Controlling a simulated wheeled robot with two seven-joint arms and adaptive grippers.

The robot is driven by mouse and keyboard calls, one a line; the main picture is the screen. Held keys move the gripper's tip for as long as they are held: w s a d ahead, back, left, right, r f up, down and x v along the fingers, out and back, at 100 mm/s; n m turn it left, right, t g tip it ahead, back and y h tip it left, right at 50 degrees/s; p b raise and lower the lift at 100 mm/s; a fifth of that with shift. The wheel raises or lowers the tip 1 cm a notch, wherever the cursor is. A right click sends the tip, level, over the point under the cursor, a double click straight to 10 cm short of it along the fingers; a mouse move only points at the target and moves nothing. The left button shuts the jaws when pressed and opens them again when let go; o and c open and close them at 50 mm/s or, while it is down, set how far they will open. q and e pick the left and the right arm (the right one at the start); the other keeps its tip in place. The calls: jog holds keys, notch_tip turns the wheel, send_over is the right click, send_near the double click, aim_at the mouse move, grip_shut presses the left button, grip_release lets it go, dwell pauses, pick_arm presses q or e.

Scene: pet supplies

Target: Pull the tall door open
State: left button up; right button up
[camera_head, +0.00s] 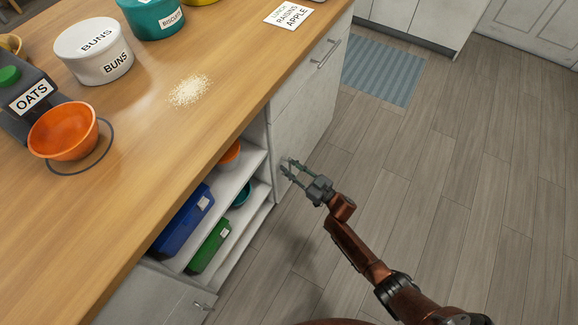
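The tall door (297,137) is a pale grey cabinet front below the drawer, to the right of the open shelves. It looks closed, and I see it at a steep angle. My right gripper (288,167) reaches in from the lower right, with its two fingers apart at the door's face. A small handle seems to lie by the fingertips, but I cannot tell whether they touch it. My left gripper is not in view.
The wooden counter (150,150) holds an orange bowl (63,131), an OATS box, a BUNS tin (93,50) and spilled crumbs. Blue (183,222) and green (209,246) bins sit on the shelves. The wooden floor to the right is clear, with a blue mat (383,70) beyond.

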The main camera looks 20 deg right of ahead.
jog(key=shift+w, duration=0.1)
jog(key=shift+c, duration=0.4)
grip_shut()
dwell(0.3)
